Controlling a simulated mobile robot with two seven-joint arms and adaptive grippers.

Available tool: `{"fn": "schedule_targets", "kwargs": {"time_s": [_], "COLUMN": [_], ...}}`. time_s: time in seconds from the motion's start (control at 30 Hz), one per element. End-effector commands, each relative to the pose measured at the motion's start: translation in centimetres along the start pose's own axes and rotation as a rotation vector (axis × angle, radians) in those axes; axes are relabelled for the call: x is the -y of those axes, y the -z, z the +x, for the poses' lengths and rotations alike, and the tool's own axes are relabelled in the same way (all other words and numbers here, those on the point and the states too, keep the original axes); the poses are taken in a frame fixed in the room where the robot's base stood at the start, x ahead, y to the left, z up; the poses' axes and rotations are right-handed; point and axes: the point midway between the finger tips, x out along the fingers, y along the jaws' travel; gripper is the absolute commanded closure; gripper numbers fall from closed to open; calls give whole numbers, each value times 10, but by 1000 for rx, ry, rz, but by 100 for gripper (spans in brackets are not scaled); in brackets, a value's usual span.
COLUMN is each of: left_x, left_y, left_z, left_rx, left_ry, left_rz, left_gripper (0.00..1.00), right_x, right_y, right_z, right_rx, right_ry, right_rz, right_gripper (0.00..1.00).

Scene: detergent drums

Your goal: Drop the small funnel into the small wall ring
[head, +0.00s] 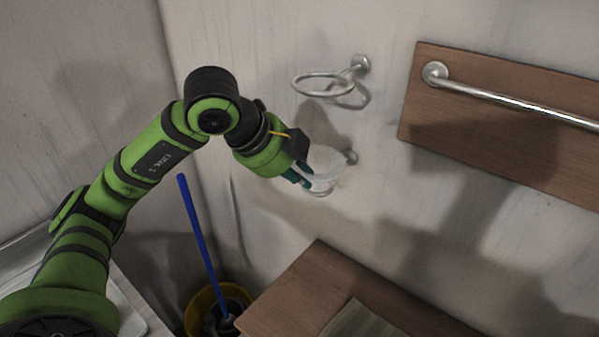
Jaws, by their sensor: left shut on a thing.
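The small funnel (326,162) is pale and translucent, with its wide mouth up. My left gripper (303,180) is shut on its left side, coming in from the left. My right gripper is not in view.
A wooden board (500,130) with a metal rail (520,104) is at the right. Below are a wooden top (285,300) with a folded cloth (360,322), and a yellow bucket (193,314) with a blue stick (201,237).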

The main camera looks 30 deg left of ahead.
Motion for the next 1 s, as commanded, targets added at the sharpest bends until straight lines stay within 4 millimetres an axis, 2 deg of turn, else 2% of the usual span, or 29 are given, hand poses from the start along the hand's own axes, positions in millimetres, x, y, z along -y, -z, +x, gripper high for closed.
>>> {"fn": "schedule_targets", "kwargs": {"time_s": [0.2, 0.23, 0.27, 0.3, 0.67, 0.83, 1.0], "left_x": [0, 0, 0, 0, 0, 1, 2], "left_y": [0, 0, 0, 0, 0, -1, -1], "left_z": [0, 0, 0, 0, -3, -26, -64], "left_rx": [0, 0, 0, 0, 0, 4, 4], "left_ry": [0, 0, 0, 0, 1, 5, 7], "left_rz": [0, 0, 0, 0, 0, 0, 1], "left_gripper": [100, 75, 63, 59, 59, 59, 59], "right_x": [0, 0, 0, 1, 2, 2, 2], "right_y": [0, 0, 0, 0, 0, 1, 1], "right_z": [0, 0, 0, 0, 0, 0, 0], "right_rx": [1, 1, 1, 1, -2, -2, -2], "right_ry": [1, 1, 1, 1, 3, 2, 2], "right_rz": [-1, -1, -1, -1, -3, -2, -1], "right_gripper": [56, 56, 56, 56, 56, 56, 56]}}
